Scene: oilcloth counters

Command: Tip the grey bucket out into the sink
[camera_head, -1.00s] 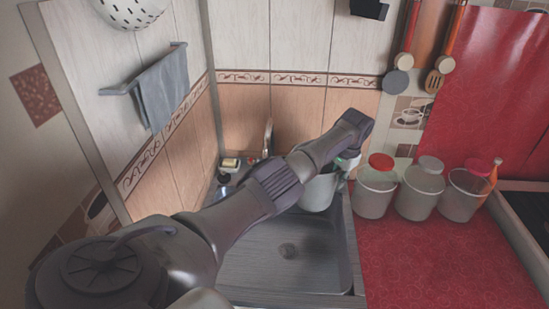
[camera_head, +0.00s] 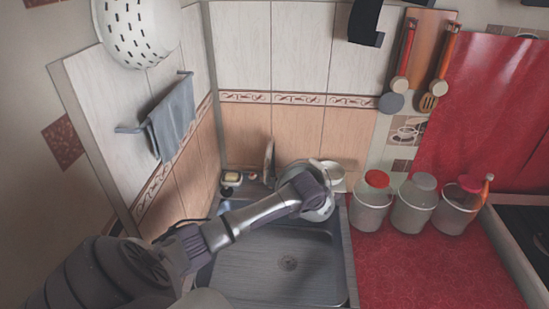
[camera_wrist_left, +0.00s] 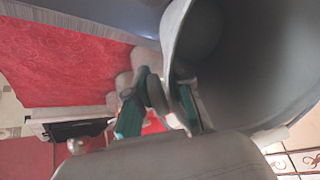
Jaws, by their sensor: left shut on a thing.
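The grey bucket (camera_head: 318,208) is held over the back right of the sink (camera_head: 250,262), partly hidden behind my left arm in the head view. It is tilted. In the wrist view the bucket (camera_wrist_left: 250,60) shows its wide, open mouth and smooth grey inside; I cannot tell if anything is in it. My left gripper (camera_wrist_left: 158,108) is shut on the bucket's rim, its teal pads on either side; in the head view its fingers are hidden. The sink basin is bare around its drain. My right gripper is not in view.
Small items (camera_head: 231,179) and the tap (camera_head: 268,160) are at the sink's back left. A towel (camera_head: 172,115) hangs on the left wall.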

